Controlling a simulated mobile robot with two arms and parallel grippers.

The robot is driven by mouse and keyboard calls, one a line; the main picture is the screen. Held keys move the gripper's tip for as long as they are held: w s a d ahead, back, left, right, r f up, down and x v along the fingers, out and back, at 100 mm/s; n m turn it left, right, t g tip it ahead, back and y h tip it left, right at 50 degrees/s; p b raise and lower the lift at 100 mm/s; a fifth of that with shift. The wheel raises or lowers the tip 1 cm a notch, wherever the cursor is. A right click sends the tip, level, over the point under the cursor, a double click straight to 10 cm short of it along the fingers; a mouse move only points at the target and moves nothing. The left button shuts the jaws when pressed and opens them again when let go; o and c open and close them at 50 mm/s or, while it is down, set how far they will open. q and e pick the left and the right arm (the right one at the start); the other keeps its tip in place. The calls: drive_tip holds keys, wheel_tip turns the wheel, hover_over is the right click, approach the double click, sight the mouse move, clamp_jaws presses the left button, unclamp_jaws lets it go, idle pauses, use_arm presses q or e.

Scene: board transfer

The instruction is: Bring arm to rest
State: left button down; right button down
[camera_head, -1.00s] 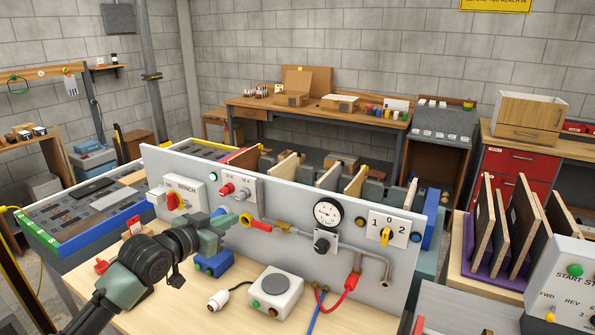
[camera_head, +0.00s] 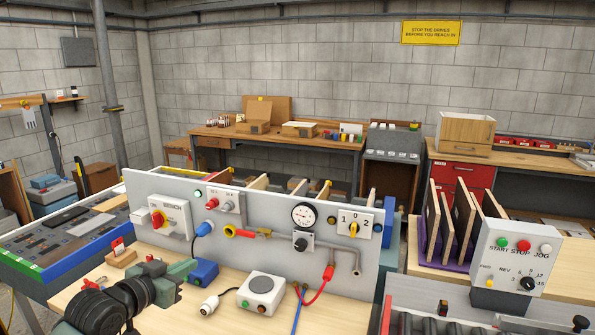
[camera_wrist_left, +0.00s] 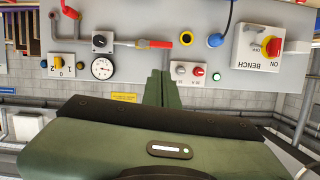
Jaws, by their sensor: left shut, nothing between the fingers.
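My left arm comes in from the lower left in the head view. Its green gripper (camera_head: 188,268) is shut and empty, low in front of the panel's left part. In the left wrist view its closed fingers (camera_wrist_left: 161,90) point toward the panel, which appears upside down. The upright grey panel (camera_head: 265,239) carries a red-and-yellow bench switch (camera_head: 158,219), a gauge (camera_head: 304,214) and a 1-0-2 selector (camera_head: 353,229). The fingers appear apart from the panel fittings. My right gripper is not in view.
On the wooden bench stand a blue block (camera_head: 202,271), a white button box (camera_head: 261,292) and a white plug (camera_head: 209,305). A control box (camera_head: 515,258) and upright boards in a purple rack (camera_head: 428,249) are at right.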

use_arm(q)
drive_tip(key=s+d+f+g+y, duration=0.1)
drive_tip(key=s+d+f+g, duration=0.45)
drive_tip(key=s+f, duration=1)
drive_tip(key=s+f+n+g+y, duration=0.25)
drive_tip(key=s+f, duration=0.25)
drive_tip(key=s, duration=0.7)
drive_tip(key=s+f+n+g+y, duration=0.1)
drive_tip(key=s+f+g, duration=0.3)
drive_tip(key=s, duration=0.8)
wheel_tip(320, 180, down, 27)
drive_tip(key=s+b, duration=0.1)
drive_tip(key=s, duration=0.1)
drive_tip(key=s+a+f+g, duration=0.1)
drive_tip(key=s+a+f, duration=0.2)
drive_tip(key=s+f, duration=1.3)
drive_tip(key=shift+s+f+m+b, duration=0.25)
drive_tip(key=shift+f+m+b, duration=0.2)
drive_tip(key=shift+f, duration=0.25)
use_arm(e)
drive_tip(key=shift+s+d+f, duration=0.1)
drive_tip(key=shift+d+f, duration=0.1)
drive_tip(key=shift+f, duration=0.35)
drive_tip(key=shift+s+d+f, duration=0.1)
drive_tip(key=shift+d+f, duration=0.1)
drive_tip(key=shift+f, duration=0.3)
